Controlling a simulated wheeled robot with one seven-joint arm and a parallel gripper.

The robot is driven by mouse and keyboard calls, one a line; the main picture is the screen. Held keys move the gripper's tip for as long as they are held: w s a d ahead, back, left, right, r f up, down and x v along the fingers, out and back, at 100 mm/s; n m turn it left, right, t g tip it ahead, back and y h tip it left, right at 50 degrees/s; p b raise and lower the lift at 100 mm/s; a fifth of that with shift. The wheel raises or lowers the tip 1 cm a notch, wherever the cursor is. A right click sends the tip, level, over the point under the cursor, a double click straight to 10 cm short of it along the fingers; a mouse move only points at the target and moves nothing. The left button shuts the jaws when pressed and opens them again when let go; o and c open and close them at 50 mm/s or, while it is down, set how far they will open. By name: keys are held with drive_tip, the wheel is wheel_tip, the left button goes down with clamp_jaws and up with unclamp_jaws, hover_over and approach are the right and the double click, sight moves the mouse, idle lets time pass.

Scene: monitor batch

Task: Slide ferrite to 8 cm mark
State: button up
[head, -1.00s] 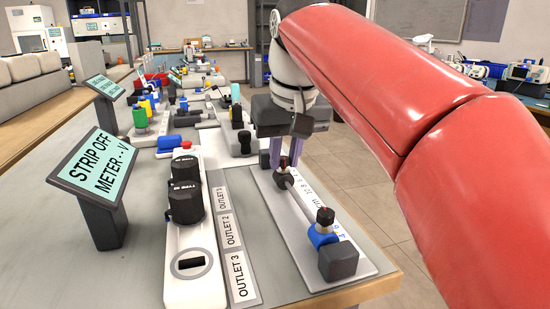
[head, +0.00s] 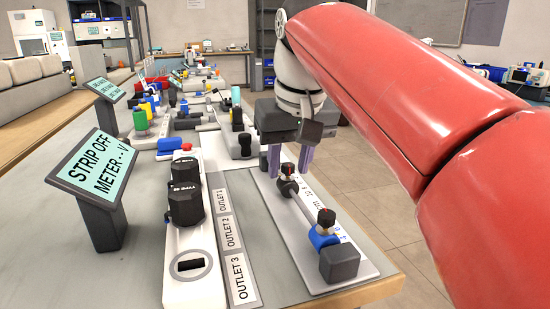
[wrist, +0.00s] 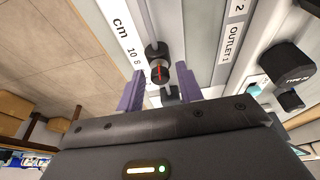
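The ferrite (head: 288,188), a dark cylinder, sits around the rod on the white scale board (head: 284,237). In the wrist view the ferrite (wrist: 157,52) shows a red line, close beside the printed 8; the 10 and "cm" lie farther up. My gripper (head: 290,164) is low over the board. In the wrist view its purple fingers (wrist: 158,90) stand on either side of the ferrite, with narrow gaps visible, so it looks open. In the head view the lower scale numbers are partly hidden by the fingers.
A blue mount (head: 321,239) with a black knob and a dark block (head: 339,263) stand at the board's near end. To the left are the outlet labels (head: 232,235), a white strip with black plugs (head: 186,207) and a sign (head: 94,165). The bench's right edge is close.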

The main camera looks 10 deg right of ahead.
sight(290, 168)
drive_tip(key=shift+o, duration=0.7)
drive_tip(key=shift+r, duration=0.1)
drive_tip(key=shift+r+p, duration=2.45)
drive_tip(key=shift+p, duration=0.1)
drive_tip(key=shift+d+f, duration=0.1)
